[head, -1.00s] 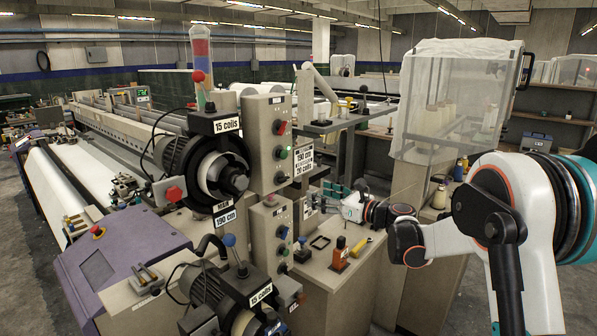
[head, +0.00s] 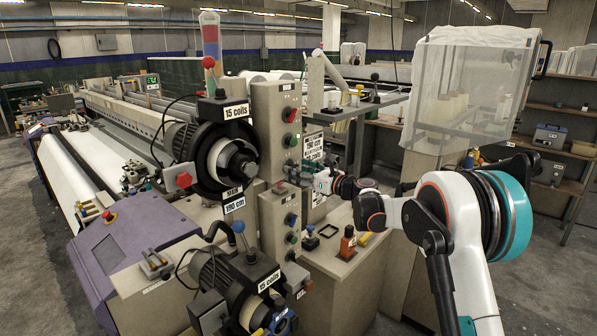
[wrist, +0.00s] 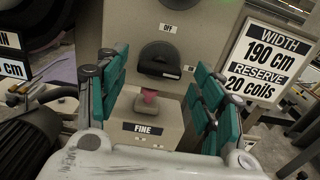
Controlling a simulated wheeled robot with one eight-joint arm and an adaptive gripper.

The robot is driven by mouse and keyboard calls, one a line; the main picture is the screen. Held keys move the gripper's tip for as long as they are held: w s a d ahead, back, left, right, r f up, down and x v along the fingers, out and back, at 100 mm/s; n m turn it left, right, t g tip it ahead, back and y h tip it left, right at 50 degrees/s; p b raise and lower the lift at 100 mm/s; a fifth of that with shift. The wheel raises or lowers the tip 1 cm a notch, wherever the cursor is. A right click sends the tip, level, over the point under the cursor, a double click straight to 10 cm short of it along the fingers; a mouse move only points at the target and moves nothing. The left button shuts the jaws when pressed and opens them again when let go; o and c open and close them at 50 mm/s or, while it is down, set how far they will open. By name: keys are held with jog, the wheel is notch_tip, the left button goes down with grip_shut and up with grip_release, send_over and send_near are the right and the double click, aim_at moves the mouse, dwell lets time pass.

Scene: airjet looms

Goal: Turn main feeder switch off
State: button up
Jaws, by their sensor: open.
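In the wrist view a black rotary switch (wrist: 160,62) sits on a beige panel under a label reading OFF (wrist: 168,28). A small label plate is on its lower front.
A sign reading 190 cm and 20 coils (wrist: 263,62) stands just right of the fingers. A lower control box (head: 268,222) with blue and green controls is beneath. Feeder drums (head: 222,160) stand left of the boxes.

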jog(key=shift+w+a, duration=0.2)
jog(key=shift+a, duration=0.05)
jog(key=c, duration=1)
jog(key=shift+c, duration=0.2)
jog(key=shift+n, duration=0.3)
jog(key=shift+n+b, duration=1.9)
jog(key=shift+n, duration=6.8)
